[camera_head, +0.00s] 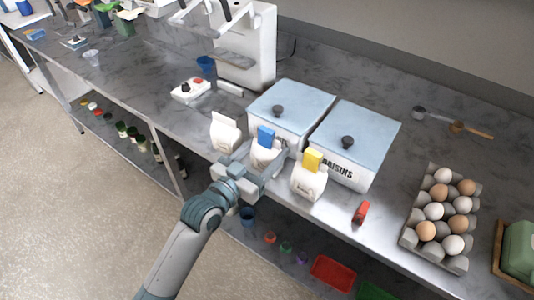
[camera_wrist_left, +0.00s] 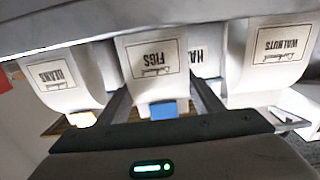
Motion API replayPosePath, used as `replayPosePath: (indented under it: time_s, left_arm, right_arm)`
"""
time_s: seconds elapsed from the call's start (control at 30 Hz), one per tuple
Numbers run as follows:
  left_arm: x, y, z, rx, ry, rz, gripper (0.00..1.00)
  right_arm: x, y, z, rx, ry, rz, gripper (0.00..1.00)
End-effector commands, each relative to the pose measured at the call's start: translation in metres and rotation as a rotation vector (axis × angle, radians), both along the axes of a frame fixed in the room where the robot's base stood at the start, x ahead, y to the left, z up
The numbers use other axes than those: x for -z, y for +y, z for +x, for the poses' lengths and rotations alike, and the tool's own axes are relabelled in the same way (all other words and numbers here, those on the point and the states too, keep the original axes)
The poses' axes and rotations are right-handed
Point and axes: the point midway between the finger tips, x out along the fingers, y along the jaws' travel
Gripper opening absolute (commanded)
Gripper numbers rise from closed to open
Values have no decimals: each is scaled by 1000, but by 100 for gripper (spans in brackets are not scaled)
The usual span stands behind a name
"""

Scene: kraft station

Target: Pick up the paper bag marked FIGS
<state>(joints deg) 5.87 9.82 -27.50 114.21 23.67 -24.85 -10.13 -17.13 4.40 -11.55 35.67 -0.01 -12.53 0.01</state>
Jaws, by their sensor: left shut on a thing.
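The paper bag marked FIGS (camera_head: 264,155) is white with a blue clip on top. It is the middle of three bags at the counter's front edge. In the left wrist view, which is upside down, its FIGS label (camera_wrist_left: 153,59) reads clearly. My left gripper (camera_head: 262,168) reaches it from the front, with one finger on each side of the bag below the clip. In the wrist view the left gripper (camera_wrist_left: 160,85) is shut on the bag. The bag looks upright; I cannot tell whether its base touches the counter. My right gripper is not in view.
A WALNUTS bag (camera_head: 225,134) stands close on the left and a BEANS bag (camera_head: 308,183) with a yellow clip on the right. Two lidded canisters (camera_head: 345,178) stand close behind. A red object (camera_head: 360,212) and an egg tray (camera_head: 408,235) are further right.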

Motion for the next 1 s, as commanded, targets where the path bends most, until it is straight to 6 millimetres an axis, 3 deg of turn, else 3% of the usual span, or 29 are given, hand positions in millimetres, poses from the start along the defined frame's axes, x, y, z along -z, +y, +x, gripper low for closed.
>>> replayPosePath:
  time_s: [0.27, 0.7, 1.0]
  left_arm:
    - [-21, 0, 0, 0, -6, -3, 30]
    - [-89, 0, 1, 0, -7, -3, 30]
    - [-102, 0, 0, 0, -2, -2, 30]
  right_arm:
    - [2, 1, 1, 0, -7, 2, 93]
    - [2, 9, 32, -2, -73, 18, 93]
    - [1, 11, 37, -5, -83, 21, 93]
